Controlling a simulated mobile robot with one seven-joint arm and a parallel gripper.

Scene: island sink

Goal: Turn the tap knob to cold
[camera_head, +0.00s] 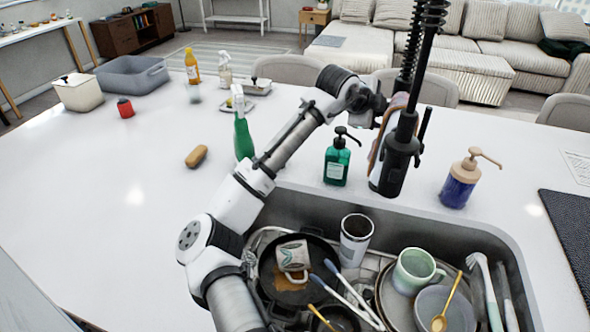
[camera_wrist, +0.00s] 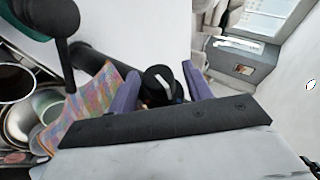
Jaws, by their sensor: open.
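The black tap (camera_head: 399,150) stands at the sink's back edge, with a tall spring neck. A thin black lever (camera_head: 425,123) sticks up on its right side. In the wrist view a round black end with a grey bar, seemingly the tap knob (camera_wrist: 160,84), lies between the purple fingers of my gripper (camera_wrist: 161,92). The fingers are apart, one on each side of it; I cannot tell whether they touch it. In the head view my gripper (camera_head: 372,103) is at the tap's left side, partly hidden by the tap and wrist.
A patterned cloth (camera_wrist: 92,105) hangs beside the left finger. A green soap bottle (camera_head: 337,162) stands left of the tap, a blue soap pump (camera_head: 460,183) right. The sink (camera_head: 285,205) holds pans, cups and bowls. The left counter is mostly clear around a sponge (camera_head: 196,156).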

